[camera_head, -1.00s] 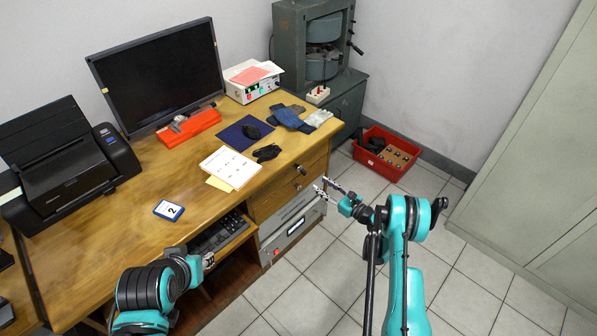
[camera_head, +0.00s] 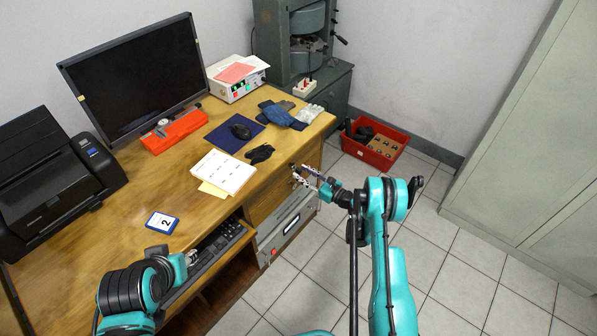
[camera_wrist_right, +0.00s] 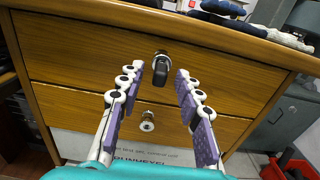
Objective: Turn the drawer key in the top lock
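The drawer key (camera_wrist_right: 161,72), with a dark head, sits in the top lock of the wooden upper drawer (camera_wrist_right: 80,50). In the right wrist view my right gripper (camera_wrist_right: 160,76) is open, its two purple-padded fingers on either side of the key head, with visible gaps. In the head view the right gripper (camera_head: 299,173) is at the drawer front, and its fingers partly cover the lock area. A second, silver lock (camera_wrist_right: 147,121) is on the lower drawer, with no key visible. My left gripper (camera_head: 190,259) is near the keyboard; its fingers are too unclear to judge.
The desk edge overhangs just above the top drawer. A red crate (camera_head: 374,146) stands on the floor to the right. The floor in front is open.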

